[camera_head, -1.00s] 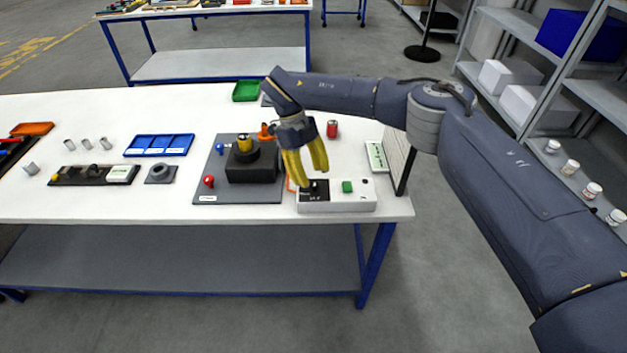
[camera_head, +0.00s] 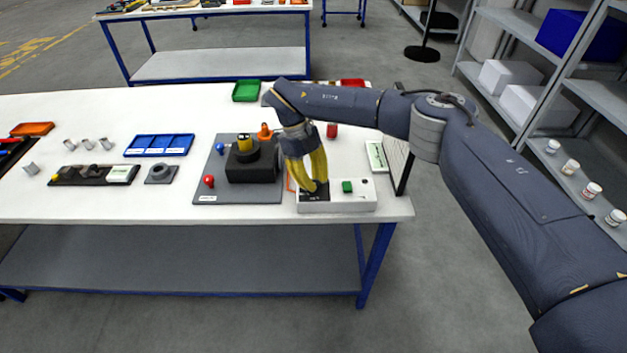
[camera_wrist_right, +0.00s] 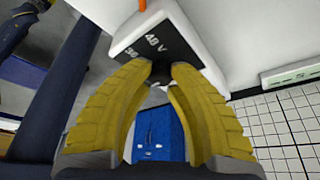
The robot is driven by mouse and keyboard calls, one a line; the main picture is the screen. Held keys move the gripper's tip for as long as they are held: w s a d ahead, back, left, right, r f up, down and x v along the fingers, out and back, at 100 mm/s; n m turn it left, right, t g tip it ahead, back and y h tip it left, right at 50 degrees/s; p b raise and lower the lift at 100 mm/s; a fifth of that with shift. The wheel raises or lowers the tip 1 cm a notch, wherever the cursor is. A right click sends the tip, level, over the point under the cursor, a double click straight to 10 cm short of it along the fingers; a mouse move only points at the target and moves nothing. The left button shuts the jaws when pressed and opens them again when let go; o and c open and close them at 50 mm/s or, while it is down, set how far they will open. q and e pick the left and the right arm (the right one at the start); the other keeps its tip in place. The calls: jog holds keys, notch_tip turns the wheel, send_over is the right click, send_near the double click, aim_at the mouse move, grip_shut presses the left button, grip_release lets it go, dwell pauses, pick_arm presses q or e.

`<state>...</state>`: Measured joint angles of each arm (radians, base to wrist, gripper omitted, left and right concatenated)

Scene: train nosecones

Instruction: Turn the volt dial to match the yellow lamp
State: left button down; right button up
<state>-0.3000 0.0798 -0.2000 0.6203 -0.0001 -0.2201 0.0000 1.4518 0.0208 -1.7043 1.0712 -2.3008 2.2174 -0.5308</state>
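A pale control box (camera_head: 345,206) sits at the table's front right edge, with a green button (camera_head: 347,187) on top. Its dark dial panel (camera_wrist_right: 152,38) reads "36" and "48 V" in the right wrist view. My right gripper (camera_head: 318,187) points down over the panel's end. In the wrist view its yellow fingertips (camera_wrist_right: 160,70) close from both sides on the dark volt dial (camera_wrist_right: 160,70), which they mostly hide. The dial's pointer cannot be read. I cannot make out a lit yellow lamp. My left gripper is not in view.
Left of the box is a grey board (camera_head: 220,190) with a black block (camera_head: 254,166) and a red knob (camera_head: 209,181). A red can (camera_head: 332,130) stands behind my gripper. An upright panel (camera_head: 398,160) stands at the right. A blue tray (camera_head: 159,145) lies farther left.

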grip_shut()
dwell(0.3)
jog(key=shift+f+m+g, duration=0.1)
jog(key=shift+m+g, duration=0.2)
jog(key=shift+m, duration=0.4)
jog(key=m+y, duration=0.1)
jog(key=m, duration=0.3)
jog(key=shift+d+g+y, duration=0.15)
jog(key=shift+g+y, duration=0.25)
jog(key=m, duration=0.2)
jog(key=m+y, duration=0.1)
jog(key=m, duration=0.1)
jog(key=shift+s+f+y, duration=0.1)
jog(key=shift+y, duration=0.2)
jog(key=shift+m+y, duration=0.4)
jog(key=shift+m, duration=0.7)
jog(key=shift+s, duration=0.1)
